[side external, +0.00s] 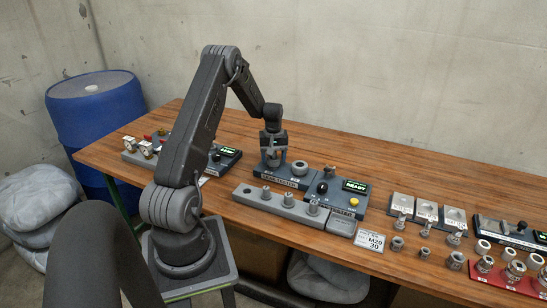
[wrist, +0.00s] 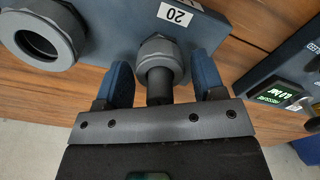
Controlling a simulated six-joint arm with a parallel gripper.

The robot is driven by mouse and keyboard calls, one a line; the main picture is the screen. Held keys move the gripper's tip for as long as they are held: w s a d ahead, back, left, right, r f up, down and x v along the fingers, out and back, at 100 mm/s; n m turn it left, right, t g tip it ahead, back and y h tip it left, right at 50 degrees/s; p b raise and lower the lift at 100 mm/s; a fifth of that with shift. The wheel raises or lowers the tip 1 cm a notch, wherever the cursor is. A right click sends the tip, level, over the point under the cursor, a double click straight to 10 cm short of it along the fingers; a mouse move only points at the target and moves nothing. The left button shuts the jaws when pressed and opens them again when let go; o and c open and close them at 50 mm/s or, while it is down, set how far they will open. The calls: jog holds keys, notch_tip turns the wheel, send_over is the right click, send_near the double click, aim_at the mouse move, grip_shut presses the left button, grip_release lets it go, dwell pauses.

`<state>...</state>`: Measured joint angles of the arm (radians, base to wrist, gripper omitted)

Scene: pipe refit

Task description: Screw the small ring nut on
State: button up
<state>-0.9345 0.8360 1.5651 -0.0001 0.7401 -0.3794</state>
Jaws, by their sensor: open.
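The small grey ring nut (wrist: 155,48) shows in the wrist view at the blue-grey block's face, by a white label reading 20. A dark round stub (wrist: 158,88) stands out from its middle toward my gripper. My gripper (wrist: 160,68) is open, with one blue finger on each side of the nut and stub and gaps visible. In the side view my gripper (side external: 272,148) points down over the left part of the block (side external: 284,184) and mostly hides the small nut. How far the nut is threaded cannot be seen.
A larger ring nut (wrist: 40,38) sits on the same block, left in the wrist view. A control box (side external: 338,190) with a lit display stands right of the block. A grey rail (side external: 290,206) with several fittings lies in front. More fittings and a red rack (side external: 503,275) are right.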

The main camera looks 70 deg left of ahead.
jog(key=shift+m, duration=0.8)
jog(key=c, duration=0.9)
jog(key=shift+o, duration=0.2)
jog(key=shift+m, duration=0.4)
jog(key=m, duration=0.2)
jog(key=shift+m, duration=0.4)
grip_shut()
jog(key=shift+m, duration=1.2)
